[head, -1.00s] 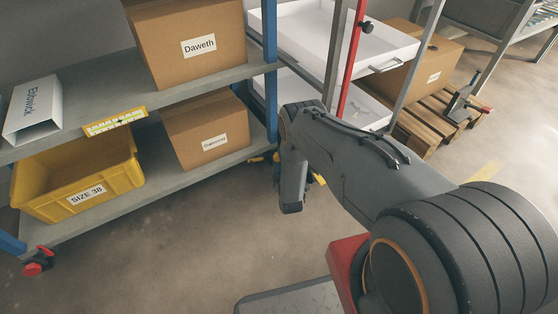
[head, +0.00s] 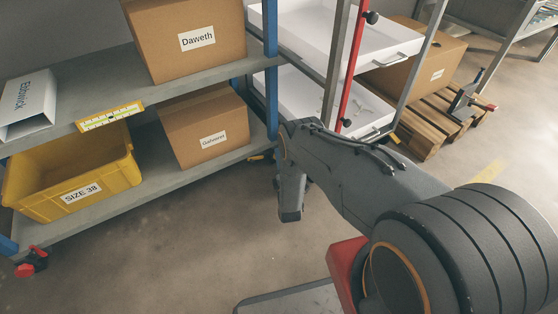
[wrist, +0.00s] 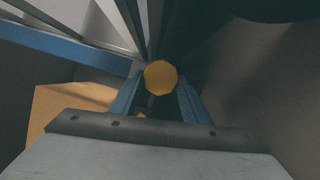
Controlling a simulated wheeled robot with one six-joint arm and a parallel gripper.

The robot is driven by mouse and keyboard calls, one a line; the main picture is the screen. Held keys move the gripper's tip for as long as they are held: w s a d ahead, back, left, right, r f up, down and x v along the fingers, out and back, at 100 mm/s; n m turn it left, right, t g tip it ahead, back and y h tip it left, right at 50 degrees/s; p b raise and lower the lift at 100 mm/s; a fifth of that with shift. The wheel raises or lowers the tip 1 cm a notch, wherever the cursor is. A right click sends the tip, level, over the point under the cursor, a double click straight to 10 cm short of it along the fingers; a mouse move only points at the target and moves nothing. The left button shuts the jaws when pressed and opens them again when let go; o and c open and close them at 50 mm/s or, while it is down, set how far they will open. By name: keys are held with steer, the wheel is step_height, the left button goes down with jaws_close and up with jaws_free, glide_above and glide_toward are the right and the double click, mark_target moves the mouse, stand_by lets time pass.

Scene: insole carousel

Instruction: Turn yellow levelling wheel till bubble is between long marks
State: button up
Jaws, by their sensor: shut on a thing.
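The yellow levelling wheel (wrist: 161,77) shows in the wrist view as a round yellow face. It sits between the tips of my gripper (wrist: 160,98), which is shut on it. In the head view my arm hides the wheel and the fingertips. A yellow level strip (head: 110,116) with a pale vial is fixed to the front edge of the upper shelf (head: 185,95). The bubble and its place against the long marks are too small to tell.
A yellow SIZE 38 bin (head: 110,185) and a cardboard box (head: 205,125) stand on the lower shelf. A Daweth box (head: 185,45) and a white Eldwick box (head: 30,105) stand above. A red-posted rack with white trays (head: 345,40) is close behind my arm. The floor at front left is clear.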

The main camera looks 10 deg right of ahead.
stand_by(0.3)
steer(key=o, duration=1)
